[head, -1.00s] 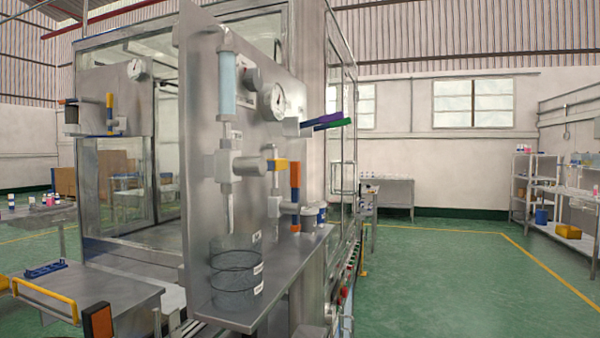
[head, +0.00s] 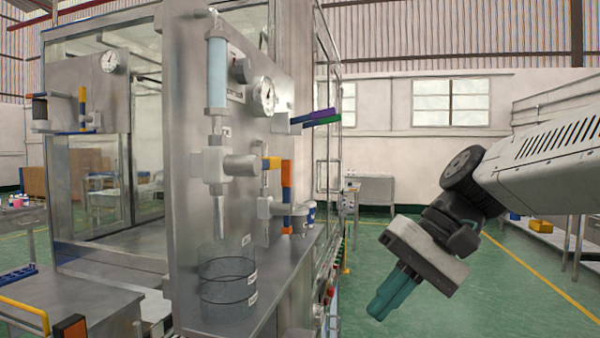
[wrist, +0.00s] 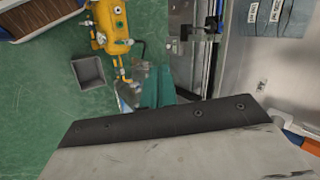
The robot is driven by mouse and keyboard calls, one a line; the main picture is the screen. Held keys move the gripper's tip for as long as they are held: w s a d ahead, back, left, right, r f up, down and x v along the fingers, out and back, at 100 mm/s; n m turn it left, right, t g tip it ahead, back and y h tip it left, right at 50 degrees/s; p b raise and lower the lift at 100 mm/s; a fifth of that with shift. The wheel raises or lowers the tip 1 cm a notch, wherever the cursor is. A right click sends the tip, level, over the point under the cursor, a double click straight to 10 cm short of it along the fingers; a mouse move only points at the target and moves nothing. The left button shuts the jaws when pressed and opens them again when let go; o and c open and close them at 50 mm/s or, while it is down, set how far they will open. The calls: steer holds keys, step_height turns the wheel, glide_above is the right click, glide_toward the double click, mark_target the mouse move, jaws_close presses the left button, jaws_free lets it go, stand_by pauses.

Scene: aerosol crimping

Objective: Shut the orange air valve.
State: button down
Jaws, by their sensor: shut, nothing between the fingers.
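The orange air valve handle (head: 287,173) stands upright above a blue part on the valve assembly on the steel panel. Part of an orange and blue piece also shows at the right edge of the wrist view (wrist: 311,146); I cannot tell if it is the same handle. My gripper (head: 384,296) has teal fingers, closed together and empty, pointing down and left. It is to the right of the panel and apart from the valve in the head view. In the wrist view its fingers (wrist: 157,88) hang over the green floor beside the steel frame.
A yellow-orange handle (head: 271,163) sits left of the orange one. A gauge (head: 263,96) and purple and green levers (head: 318,117) are above. The wrist view shows a yellow machine (wrist: 112,25) and a grey bin (wrist: 90,73).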

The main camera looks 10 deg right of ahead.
steer(key=w+d+r+t+y, duration=0.1)
steer(key=w+r+y, duration=0.4)
steer(key=w+r, duration=0.4)
steer(key=w+d+r+t+y, duration=0.15)
steer(key=w+r+y, duration=0.45)
steer(key=w, duration=0.6)
steer(key=s+a+r+h, duration=0.1)
steer(key=s+a, duration=0.1)
steer(key=a, duration=0.9)
steer(key=shift+s, duration=0.15)
